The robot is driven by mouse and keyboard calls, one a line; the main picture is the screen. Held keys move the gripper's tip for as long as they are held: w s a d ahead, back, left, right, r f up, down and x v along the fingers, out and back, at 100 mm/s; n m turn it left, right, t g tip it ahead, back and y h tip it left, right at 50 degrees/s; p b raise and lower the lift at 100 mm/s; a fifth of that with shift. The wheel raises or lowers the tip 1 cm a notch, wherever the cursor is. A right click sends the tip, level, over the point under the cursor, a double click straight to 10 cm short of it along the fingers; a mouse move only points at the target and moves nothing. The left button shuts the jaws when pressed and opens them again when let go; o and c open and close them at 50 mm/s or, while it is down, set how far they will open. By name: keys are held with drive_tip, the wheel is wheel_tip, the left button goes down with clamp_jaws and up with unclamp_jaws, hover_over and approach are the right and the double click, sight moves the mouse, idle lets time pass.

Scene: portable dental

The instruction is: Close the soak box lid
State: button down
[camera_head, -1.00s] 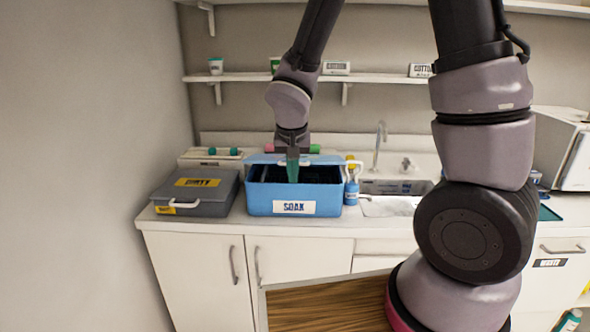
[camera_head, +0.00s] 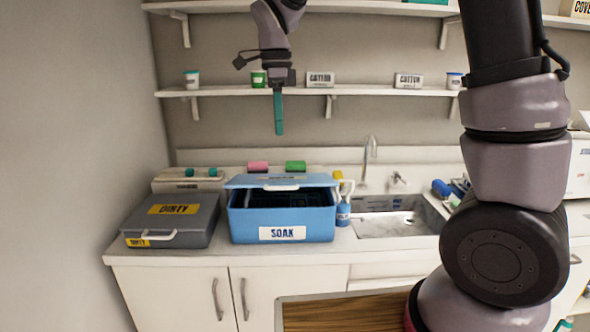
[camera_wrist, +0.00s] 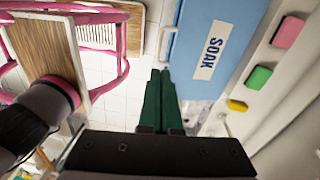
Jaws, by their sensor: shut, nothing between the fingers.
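The lid's white handle (camera_head: 281,187) faces the front. My gripper (camera_head: 279,132) is shut and empty, with green fingers pointing down, seen above the box and apart from it. The shut fingers also show in the wrist view (camera_wrist: 160,75).
A grey DIRTY box (camera_head: 200,222) stands left of the soak box. Blue and yellow bottles (camera_head: 343,212) and the sink (camera_head: 390,226) are on the right. Pink (camera_head: 258,167) and green (camera_head: 295,167) items lie behind. A shelf (camera_head: 225,92) with small containers runs along the wall.

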drive_tip(key=shift+m, duration=0.6)
drive_tip(key=f, duration=0.8)
drive_tip(key=s+f, duration=0.1)
drive_tip(key=f, duration=0.3)
drive_tip(key=shift+a+f, duration=0.15)
drive_tip(key=shift+f, duration=0.2)
wheel_tip(320, 180, down, 8)
drive_tip(key=s, duration=0.2)
drive_tip(key=shift+s+r, duration=0.15)
drive_tip(key=shift+s, duration=0.15)
